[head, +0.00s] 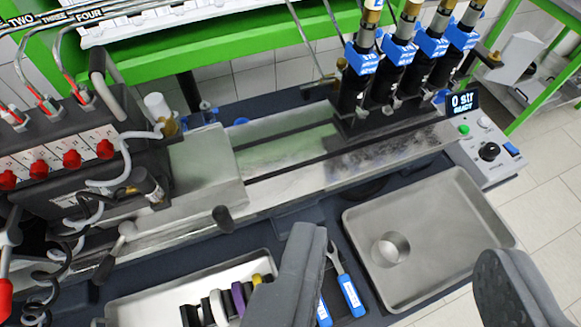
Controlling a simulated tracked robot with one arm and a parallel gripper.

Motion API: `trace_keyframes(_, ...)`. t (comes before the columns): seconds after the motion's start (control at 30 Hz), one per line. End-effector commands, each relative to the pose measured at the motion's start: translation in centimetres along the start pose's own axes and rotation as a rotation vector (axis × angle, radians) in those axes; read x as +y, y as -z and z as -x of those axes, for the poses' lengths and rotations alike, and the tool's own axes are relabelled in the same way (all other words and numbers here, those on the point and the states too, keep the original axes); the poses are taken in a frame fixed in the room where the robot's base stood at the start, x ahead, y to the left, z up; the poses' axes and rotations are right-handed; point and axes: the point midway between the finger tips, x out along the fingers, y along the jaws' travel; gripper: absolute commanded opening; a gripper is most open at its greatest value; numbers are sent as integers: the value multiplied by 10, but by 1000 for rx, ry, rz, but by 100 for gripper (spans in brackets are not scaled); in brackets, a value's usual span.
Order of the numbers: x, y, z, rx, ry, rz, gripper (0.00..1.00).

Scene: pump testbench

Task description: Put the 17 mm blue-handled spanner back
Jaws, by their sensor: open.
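My gripper (398,250) is open and empty, its two dark grey fingers spread wide at the bottom of the head view. A blue-handled spanner (348,290) with a silver open jaw lies on the dark surface, just right of the left finger. Part of a second blue handle (323,313) shows left of it, mostly hidden behind that finger. The labels on the handles are too small to read, so I cannot tell which is the 17 mm one. The spanners lie between the two fingers' lines of sight, nearer the left finger.
A shallow metal tray (440,205) with a small round metal cup (390,249) lies at right. A second tray (150,303) at lower left holds several coloured rings. The machine bed (300,165) crosses behind, with several black cylinders (352,85) and a control box (489,150).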

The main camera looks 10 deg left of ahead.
Motion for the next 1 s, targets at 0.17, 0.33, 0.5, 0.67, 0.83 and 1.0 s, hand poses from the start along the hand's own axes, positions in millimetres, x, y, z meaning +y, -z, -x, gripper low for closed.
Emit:
trace_keyframes(0.17, 3, 34, 65, 188, -13, -87, 43)
trace_keyframes(0.33, 16, 47, 96, 275, -14, -130, 43)
trace_keyframes(0.5, 15, 49, 100, 289, -13, -139, 43)
trace_keyframes(0.67, 15, 49, 100, 288, -12, -138, 43)
trace_keyframes(0.83, 15, 49, 100, 288, -12, -137, 43)
trace_keyframes(1.0, 15, 48, 99, 287, -12, -137, 43)
